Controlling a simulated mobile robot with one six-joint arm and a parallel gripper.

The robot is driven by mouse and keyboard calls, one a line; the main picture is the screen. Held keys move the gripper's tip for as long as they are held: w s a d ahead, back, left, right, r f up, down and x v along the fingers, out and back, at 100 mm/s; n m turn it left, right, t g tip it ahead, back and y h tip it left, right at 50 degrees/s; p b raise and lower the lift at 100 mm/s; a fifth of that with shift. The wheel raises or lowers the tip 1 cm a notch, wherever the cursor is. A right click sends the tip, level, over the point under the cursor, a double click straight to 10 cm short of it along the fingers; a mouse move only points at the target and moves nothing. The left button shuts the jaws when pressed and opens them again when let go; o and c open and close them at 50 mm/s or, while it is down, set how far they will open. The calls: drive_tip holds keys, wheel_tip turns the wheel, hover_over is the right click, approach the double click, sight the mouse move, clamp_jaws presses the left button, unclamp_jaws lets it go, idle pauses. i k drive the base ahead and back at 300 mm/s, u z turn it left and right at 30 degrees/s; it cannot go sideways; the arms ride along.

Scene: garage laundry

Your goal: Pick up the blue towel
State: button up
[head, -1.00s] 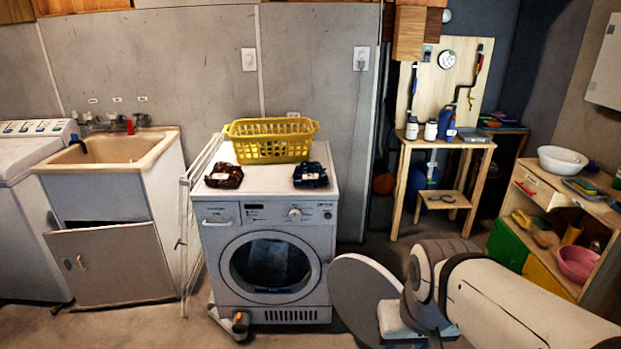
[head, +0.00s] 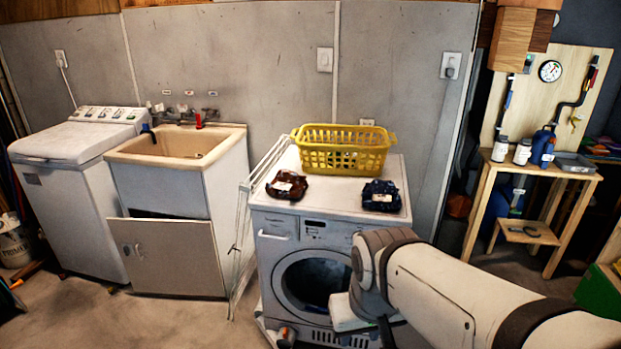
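A folded dark blue cloth (head: 381,195), which looks like the blue towel, lies on the right part of the white front-loading washer's top (head: 330,192). A folded dark brown-red cloth (head: 287,185) lies to its left. My arm reaches in from the lower right, in front of the washer and below the blue towel. My gripper's fingers cannot be made out, so I cannot tell whether it is open or shut. The blue towel lies apart from my arm.
A yellow basket (head: 343,150) stands behind the two cloths. A white folded drying rack (head: 250,225) leans at the washer's left side. A sink cabinet (head: 180,215) and top-loading washer (head: 75,185) stand left. A wooden bench (head: 535,190) stands right. Floor at front left is clear.

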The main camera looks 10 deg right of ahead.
sight(382, 195)
drive_tip(key=u, duration=0.35)
drive_tip(key=i, duration=1.15)
drive_tip(key=z, duration=0.5)
drive_tip(key=i, duration=0.75)
drive_tip(key=z, duration=0.6)
drive_tip(key=k, duration=0.95)
drive_tip(key=z, duration=0.15)
drive_tip(key=i, duration=0.95)
drive_tip(key=u, duration=0.05)
